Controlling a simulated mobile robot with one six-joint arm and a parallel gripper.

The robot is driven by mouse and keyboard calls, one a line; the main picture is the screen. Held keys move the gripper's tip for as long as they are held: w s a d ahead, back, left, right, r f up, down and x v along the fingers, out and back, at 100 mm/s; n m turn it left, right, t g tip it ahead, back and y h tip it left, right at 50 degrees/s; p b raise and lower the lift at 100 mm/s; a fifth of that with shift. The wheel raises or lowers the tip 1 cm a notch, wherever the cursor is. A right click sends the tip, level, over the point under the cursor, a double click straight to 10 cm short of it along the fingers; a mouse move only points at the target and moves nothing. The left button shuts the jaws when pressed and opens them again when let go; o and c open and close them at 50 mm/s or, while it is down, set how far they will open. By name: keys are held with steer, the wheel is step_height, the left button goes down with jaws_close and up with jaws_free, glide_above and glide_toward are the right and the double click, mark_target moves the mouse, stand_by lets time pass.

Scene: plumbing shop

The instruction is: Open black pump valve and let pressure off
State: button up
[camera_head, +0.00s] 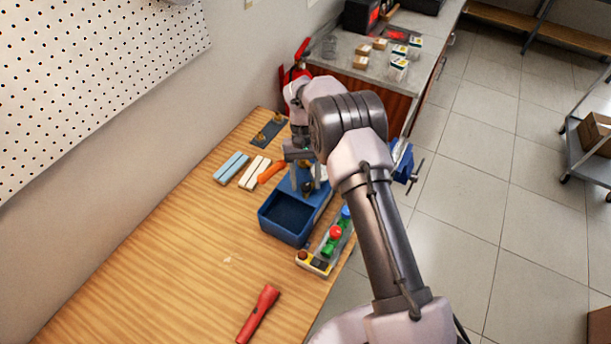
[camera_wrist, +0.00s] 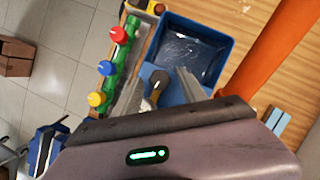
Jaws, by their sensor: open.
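The test pump is a blue open tank (camera_head: 265,222) on a blue base on the wooden bench; the tank also shows in the wrist view (camera_wrist: 230,45). The black pump valve knob (camera_wrist: 158,80) stands beside the tank, and a brass-coloured part shows just below it. In the head view the small dark knob (camera_head: 307,187) is beneath my gripper (camera_head: 309,180). My gripper is open, with one finger on each side of the black knob in the wrist view (camera_wrist: 160,76). I cannot tell whether the fingers touch it. The orange pump lever (camera_wrist: 280,48) passes close on the right.
A manifold with red (camera_wrist: 118,35), blue (camera_wrist: 105,68) and yellow knobs stands beside the pump. A blue vise (camera_head: 402,160) is at the bench edge. A red flashlight (camera_head: 259,312) lies in front. Pale blue bars (camera_head: 230,167) and white bars (camera_head: 254,172) lie left. The front-left bench is mostly clear.

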steer(key=p+v, duration=0.2)
steer(key=v, duration=1)
steer(key=s+d+r+m+t+y+b, duration=0.15)
steer(key=s+d+r+t+b, duration=0.35)
steer(key=s+r+b, duration=0.7)
steer(key=s+f+m+t+b, duration=0.1)
steer(key=s+f+b, duration=0.4)
steer(key=s, duration=0.5)
steer(key=s+d+f+m+t+b, duration=0.1)
steer(key=s+f+t+b, duration=0.3)
steer(key=s+f, duration=0.5)
steer(key=s+m+b, duration=0.1)
steer(key=b, duration=0.1)
steer(key=shift+s+d+y+b, duration=0.3)
steer(key=shift+s+y, duration=0.05)
steer(key=shift+s, duration=0.05)
